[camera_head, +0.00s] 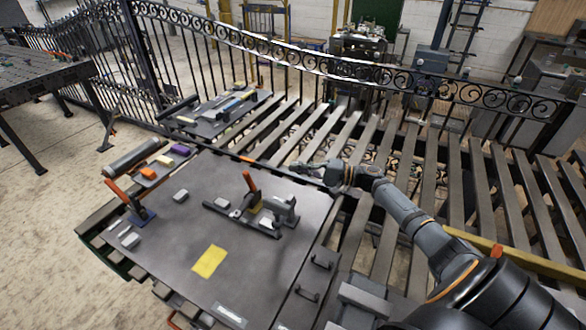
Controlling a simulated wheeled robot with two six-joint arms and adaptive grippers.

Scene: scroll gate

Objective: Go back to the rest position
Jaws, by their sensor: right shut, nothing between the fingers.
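My right arm comes in from the lower right and reaches left over the slatted table. My right gripper (306,167) is at its end, above the far right corner of the dark metal plate (170,255). Its fingers look shut and empty. It is apart from the clamp fixture with the red handle (250,183), which stands on the plate to the lower left of it. My left gripper is not in view.
A yellow sheet (209,261) and small grey blocks (180,196) lie on the plate. An orange-handled clamp (128,201) stands at its left edge. A black scrollwork gate (330,65) runs behind the table. Slats (455,190) to the right are mostly bare.

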